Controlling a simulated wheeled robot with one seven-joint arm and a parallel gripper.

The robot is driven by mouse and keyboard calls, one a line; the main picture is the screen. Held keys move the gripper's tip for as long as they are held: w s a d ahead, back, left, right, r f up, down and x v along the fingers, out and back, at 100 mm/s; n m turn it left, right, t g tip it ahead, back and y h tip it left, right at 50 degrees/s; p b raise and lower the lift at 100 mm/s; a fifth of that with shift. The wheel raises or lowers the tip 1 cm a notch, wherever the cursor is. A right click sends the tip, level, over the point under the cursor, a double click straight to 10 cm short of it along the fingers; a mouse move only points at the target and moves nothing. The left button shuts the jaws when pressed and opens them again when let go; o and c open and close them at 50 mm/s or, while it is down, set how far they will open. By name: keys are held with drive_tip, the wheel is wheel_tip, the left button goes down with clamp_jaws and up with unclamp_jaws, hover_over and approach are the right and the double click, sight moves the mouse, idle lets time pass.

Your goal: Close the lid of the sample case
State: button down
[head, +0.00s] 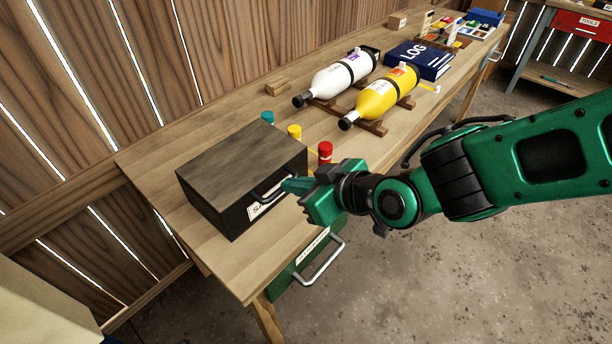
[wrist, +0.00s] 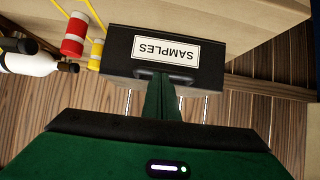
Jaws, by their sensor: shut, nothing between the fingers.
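The sample case (head: 240,165) is a dark box with a grey-brown top, standing at the near left end of the wooden table (head: 235,266). Its top lies flat over the box, and I see no open gap. In the wrist view the label (wrist: 166,50) reads SAMPLES upside down. My gripper (head: 288,184) is shut and empty, its green fingertips at the handle in the head view. In the wrist view the fingers (wrist: 161,84) overlap the handle; I cannot tell whether they touch it.
Red (head: 325,152), yellow (head: 294,131) and teal (head: 267,118) capped containers stand close behind and right of the case. White (head: 342,76) and yellow (head: 385,96) cylinders lie on wooden cradles farther along. A green drawer (head: 309,262) with a metal handle shows below the table's front edge.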

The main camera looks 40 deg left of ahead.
drive_tip(key=shift+s+d+f+h, duration=0.2)
drive_tip(key=shift+s+f, duration=0.15)
drive_tip(key=shift+f, duration=0.15)
drive_tip(key=shift+s+d+f+h, duration=0.15)
drive_tip(key=shift+s+f, duration=0.15)
drive_tip(key=shift+f, duration=0.2)
wheel_tip(320, 180, up, 5)
drive_tip(key=w+d, duration=0.1)
drive_tip(key=d+f, duration=0.4)
drive_tip(key=d, duration=0.3)
drive_tip(key=shift+s+d+f, duration=0.25)
drive_tip(key=shift+d+f, duration=0.1)
